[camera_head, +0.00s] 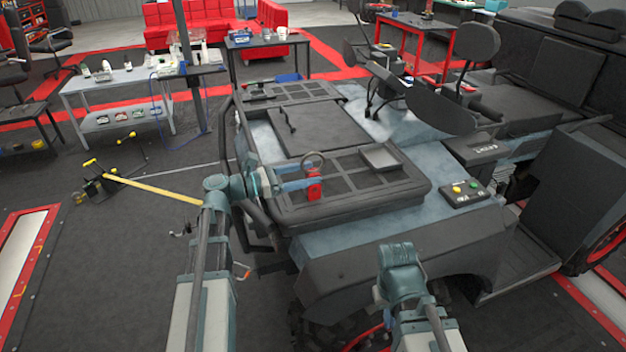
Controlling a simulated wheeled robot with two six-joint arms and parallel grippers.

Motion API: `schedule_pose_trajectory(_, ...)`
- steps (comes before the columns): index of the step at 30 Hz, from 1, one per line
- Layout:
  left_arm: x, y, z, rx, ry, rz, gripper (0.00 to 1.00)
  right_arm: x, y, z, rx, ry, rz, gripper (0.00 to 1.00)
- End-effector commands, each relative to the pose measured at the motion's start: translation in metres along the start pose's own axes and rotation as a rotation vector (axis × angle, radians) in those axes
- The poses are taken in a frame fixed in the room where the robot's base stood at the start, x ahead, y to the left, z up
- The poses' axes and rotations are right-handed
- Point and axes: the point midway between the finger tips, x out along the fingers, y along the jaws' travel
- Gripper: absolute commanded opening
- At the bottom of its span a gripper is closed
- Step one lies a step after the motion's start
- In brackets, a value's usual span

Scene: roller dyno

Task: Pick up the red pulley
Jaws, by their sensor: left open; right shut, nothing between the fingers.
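The red pulley (314,190) is a small red block with a grey ring above it. It is on the dark slotted rack at the front of the vehicle's hood. My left gripper (316,173) reaches in from the left with its two blue fingers apart. The fingertips are right at the pulley and overlap its upper part; I cannot tell whether they touch it. My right arm shows at the bottom, in front of the vehicle, but its fingers are hidden.
The hood rack (370,200) has slotted panels and a raised rim. A grey square tray (380,157) lies on it to the right of the pulley. A black button box (465,193) sits further right. A yellow-handled jack (150,187) stands on the floor at left.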

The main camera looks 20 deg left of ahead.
Motion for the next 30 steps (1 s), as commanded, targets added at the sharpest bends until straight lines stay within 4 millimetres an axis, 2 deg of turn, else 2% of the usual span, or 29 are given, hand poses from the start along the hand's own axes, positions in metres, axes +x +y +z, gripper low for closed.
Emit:
schedule_pose_trajectory(4,0.012,0.001,-0.002,0.0,0.0,-0.002,0.72,0.002,0.0,0.0,0.0,0.0,0.0,0.0)
schedule_pose_trajectory(12,0.048,0.001,-0.003,0.0,0.0,-0.003,0.72,0.003,0.0,0.0,0.0,0.0,0.0,0.0)
schedule_pose_trajectory(19,0.051,0.001,-0.003,0.0,0.0,0.0,0.72,0.003,0.0,0.0,0.0,0.0,0.0,0.0)
schedule_pose_trajectory(20,0.051,0.001,-0.003,0.0,0.0,0.0,0.69,0.003,0.0,0.0,0.0,0.0,0.0,0.0)
schedule_pose_trajectory(30,0.051,0.001,-0.003,0.0,0.0,-0.001,0.08,0.003,0.0,0.0,0.0,0.0,0.0,0.0)
